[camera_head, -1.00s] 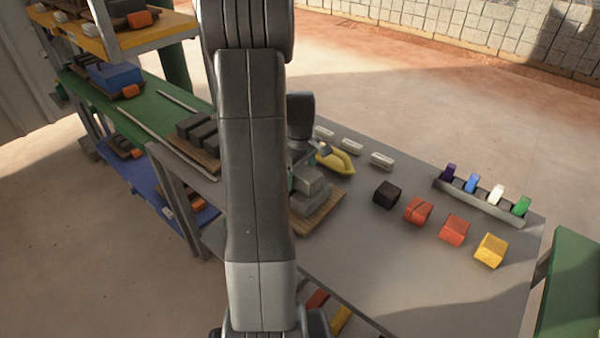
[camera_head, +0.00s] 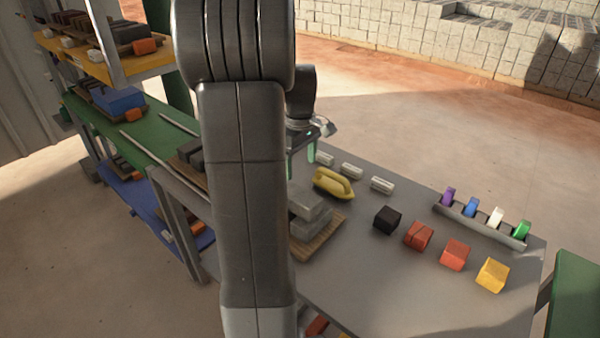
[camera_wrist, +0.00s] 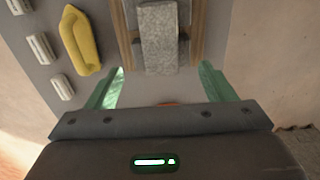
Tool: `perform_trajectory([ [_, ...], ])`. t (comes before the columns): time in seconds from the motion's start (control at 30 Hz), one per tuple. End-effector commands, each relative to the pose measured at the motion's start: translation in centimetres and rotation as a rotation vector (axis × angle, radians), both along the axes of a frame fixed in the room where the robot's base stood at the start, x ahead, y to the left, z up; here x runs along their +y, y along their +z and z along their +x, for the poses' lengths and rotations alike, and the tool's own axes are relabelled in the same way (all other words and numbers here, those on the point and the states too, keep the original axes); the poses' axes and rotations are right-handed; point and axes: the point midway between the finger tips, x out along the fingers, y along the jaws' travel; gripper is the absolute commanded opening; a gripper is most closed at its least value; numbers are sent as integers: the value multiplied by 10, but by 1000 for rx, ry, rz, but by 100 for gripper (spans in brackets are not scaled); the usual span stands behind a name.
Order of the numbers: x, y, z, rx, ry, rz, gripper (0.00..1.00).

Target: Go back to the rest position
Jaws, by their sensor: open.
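In the head view the gripper (camera_head: 312,143) is partly hidden behind my arm, above the far edge of the grey table (camera_head: 400,290). Grey blocks (camera_head: 307,212) lie stacked on a wooden pallet (camera_head: 322,240) below the gripper. They also show ahead of the fingers in the wrist view (camera_wrist: 160,40), apart from them.
Black (camera_head: 387,219), orange-red (camera_head: 455,255) and yellow (camera_head: 492,275) blocks stand to the right, before a grey rack (camera_head: 480,225) of coloured pieces. Shelves (camera_head: 150,165) stand at left.

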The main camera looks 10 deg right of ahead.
Motion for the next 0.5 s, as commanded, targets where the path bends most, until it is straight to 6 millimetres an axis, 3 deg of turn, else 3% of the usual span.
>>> perform_trajectory([
  [0.33,0,2,0,1,0,0,76],
  [0.5,0,-7,-1,3,0,0,76],
])
